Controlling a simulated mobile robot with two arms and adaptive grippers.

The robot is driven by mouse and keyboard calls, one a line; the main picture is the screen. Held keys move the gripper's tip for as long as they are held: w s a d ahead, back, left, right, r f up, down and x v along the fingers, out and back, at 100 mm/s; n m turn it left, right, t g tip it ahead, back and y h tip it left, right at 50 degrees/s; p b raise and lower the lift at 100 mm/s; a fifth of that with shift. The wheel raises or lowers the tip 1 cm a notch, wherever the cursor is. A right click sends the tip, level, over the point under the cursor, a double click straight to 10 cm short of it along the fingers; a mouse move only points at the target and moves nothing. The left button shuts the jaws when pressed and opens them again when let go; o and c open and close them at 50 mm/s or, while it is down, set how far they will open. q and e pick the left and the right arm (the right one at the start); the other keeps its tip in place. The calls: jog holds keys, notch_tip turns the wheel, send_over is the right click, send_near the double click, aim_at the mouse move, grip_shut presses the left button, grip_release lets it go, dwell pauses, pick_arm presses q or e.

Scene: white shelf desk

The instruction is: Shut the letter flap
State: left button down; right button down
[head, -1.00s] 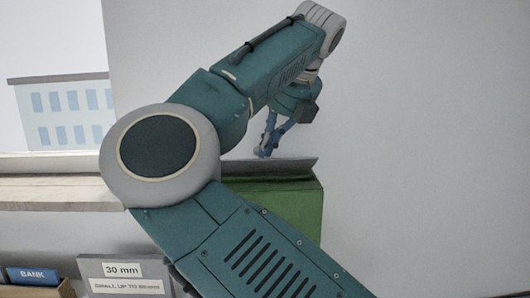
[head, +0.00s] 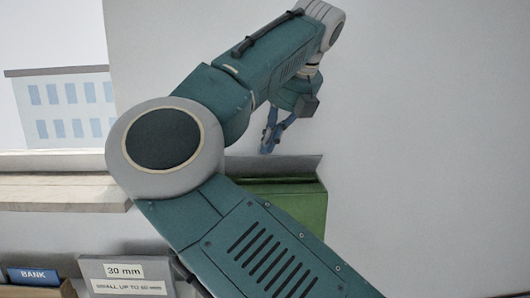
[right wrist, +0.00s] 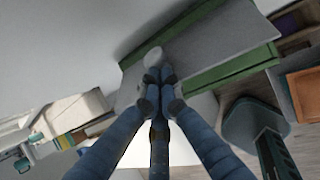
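The letter flap (head: 290,167) is a grey panel along the top of a green box (head: 300,205) in the head view. It looks tilted there, but its exact angle is hard to tell. A grey panel (right wrist: 215,45) with green edges shows in the right wrist view. My right gripper (head: 267,150) is just above the flap's back edge in the head view. In the right wrist view its blue fingers (right wrist: 158,78) come together near a pale rounded piece (right wrist: 154,60); I cannot tell whether they touch the panel. My right arm hides the box's left part. My left gripper is out of view.
A pale shelf ledge (head: 60,195) runs left of the box. Below it are a "30 mm" slot sign (head: 125,272) and a blue "BANK" card (head: 35,276). A plain wall is behind. An orange-framed tray (right wrist: 305,92) shows at right in the right wrist view.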

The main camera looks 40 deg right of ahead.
jog(key=shift+w+a+r+p, duration=0.15)
jog(key=shift+r+p, duration=0.1)
jog(key=shift+r, duration=0.2)
jog(key=shift+a+r+p, duration=0.1)
jog(key=shift+r+p, duration=0.15)
jog(key=shift+r, duration=0.2)
jog(key=shift+s+r+p, duration=0.2)
jog(key=shift+r+p, duration=0.45)
jog(key=shift+r, duration=0.25)
jog(key=shift+w+r+p, duration=0.1)
jog(key=shift+r+p, duration=0.35)
jog(key=shift+r, duration=0.35)
